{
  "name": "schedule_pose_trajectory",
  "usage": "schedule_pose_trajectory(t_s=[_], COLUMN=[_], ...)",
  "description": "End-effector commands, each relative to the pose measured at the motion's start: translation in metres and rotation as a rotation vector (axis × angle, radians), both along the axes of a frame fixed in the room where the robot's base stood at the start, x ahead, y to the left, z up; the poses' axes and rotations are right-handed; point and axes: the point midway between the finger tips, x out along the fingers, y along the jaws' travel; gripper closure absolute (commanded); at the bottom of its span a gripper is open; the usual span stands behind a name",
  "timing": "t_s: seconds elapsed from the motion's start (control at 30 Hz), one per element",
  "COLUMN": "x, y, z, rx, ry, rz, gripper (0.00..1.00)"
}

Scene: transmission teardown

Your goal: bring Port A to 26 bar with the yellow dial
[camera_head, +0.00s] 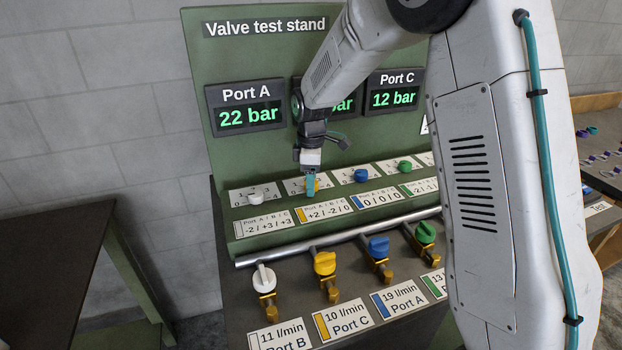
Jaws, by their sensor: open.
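The Port A display (245,107) on the green valve test stand reads 22 bar. My gripper (312,185) points down at the yellow dial (317,185), with its teal fingertip in front of it. Only a sliver of yellow shows beside the fingertip, so the dial's pointer is hidden. The jaws are open; whether they touch the dial I cannot tell. The yellow-marked label (324,209) below the dial reads +2 / -2 / 0 for ports A / B / C.
A white dial (254,197) stands left; blue (361,175) and green (404,166) dials stand right. The Port C display (394,92) reads 12 bar; my arm covers most of Port B's. Below, white, yellow (325,263), blue and green valve knobs line a pipe.

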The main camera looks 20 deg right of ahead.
Motion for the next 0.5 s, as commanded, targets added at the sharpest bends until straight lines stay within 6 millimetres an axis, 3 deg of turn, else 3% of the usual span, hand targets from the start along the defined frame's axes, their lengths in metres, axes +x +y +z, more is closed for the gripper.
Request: schedule_pose_trajectory(t_s=[0.07,0.1,0.23,0.5], x=[0.0000,0.0000,-0.0001,0.0000], y=[-0.0001,-0.0001,-0.0002,-0.0002], z=[0.0001,0.0002,0.0003,0.0004], rx=[0.000,0.000,0.000,0.000], ry=[0.000,0.000,0.000,0.000], rz=[0.000,0.000,0.000,-0.011], gripper=[0.41,0.46,0.82,0.85])
